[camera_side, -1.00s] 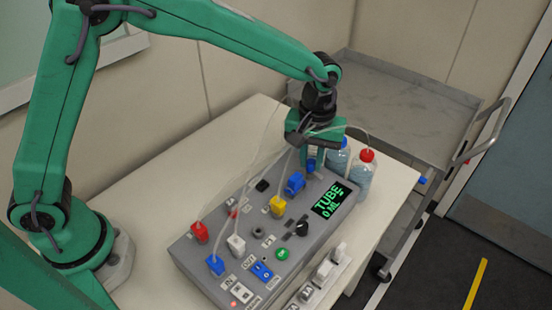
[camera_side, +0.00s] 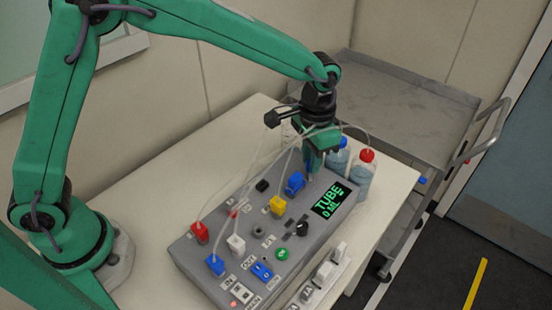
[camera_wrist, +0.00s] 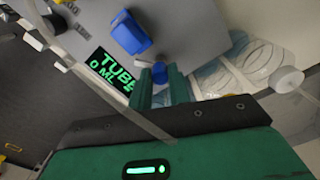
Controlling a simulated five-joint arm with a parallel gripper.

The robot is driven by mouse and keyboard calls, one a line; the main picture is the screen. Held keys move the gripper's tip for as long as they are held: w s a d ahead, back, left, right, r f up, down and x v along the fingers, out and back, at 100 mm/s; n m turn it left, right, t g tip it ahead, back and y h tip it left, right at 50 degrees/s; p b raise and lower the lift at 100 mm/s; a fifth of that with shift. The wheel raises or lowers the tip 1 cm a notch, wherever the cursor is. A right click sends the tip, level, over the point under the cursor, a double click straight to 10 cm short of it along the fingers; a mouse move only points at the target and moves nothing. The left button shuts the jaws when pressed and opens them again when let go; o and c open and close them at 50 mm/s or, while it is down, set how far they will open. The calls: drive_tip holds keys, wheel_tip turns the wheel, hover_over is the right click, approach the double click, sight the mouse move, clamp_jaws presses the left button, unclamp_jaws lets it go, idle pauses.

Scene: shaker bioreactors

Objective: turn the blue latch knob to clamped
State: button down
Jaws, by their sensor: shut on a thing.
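The blue latch knob (camera_wrist: 159,68) stands at the far corner of the grey console (camera_side: 190,262). In the wrist view it sits between the two green fingers of my gripper (camera_wrist: 161,78), which are shut on it. In the side view my gripper (camera_side: 312,168) points down at that corner, and its fingers hide most of the knob. Next to the knob is a larger blue block-like part (camera_wrist: 130,33), which also shows in the side view (camera_side: 295,184). I cannot read any mark showing the latch's position.
Bottles with a blue cap (camera_side: 343,142) and a red cap (camera_side: 367,156) stand close beside my gripper. Thin clear tubes run over the console. A lit TUBE display (camera_side: 329,199), a yellow connector (camera_side: 278,206) and a black knob (camera_side: 302,229) are nearby. A grey cart (camera_side: 400,95) stands behind.

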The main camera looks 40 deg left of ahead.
drive_tip(key=m, duration=0.3)
drive_tip(key=shift+m, duration=2.3)
drive_tip(key=c, duration=1.3)
unclamp_jaws()
drive_tip(key=shift+r, duration=0.15)
wheel_tip(320, 180, up, 7)
drive_tip(key=shift+r, duration=0.3)
